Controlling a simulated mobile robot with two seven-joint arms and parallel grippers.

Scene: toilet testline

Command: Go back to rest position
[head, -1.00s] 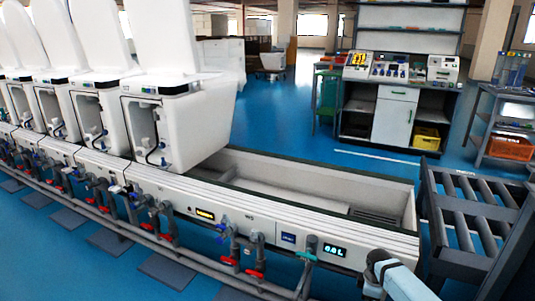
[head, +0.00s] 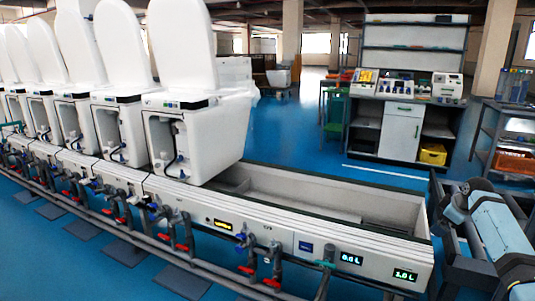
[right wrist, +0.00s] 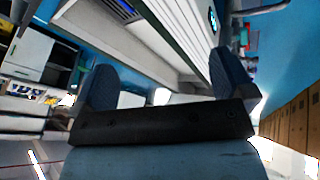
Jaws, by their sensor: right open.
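My right arm (head: 490,225), light blue and dark grey, is raised at the right edge of the head view. It overlaps the view of the grey roller conveyor. My right gripper (right wrist: 165,85) shows in the right wrist view with its two dark blue fingers spread apart and nothing between them. Beyond the fingers, the white test bench edge shows tilted. My left gripper is not in view.
White toilets (head: 190,130) with raised lids stand in a row on the long test bench (head: 310,235). Its right end is an empty trough. The roller conveyor (head: 450,240) is at the right. A workstation cabinet (head: 400,132) stands behind, with open blue floor between.

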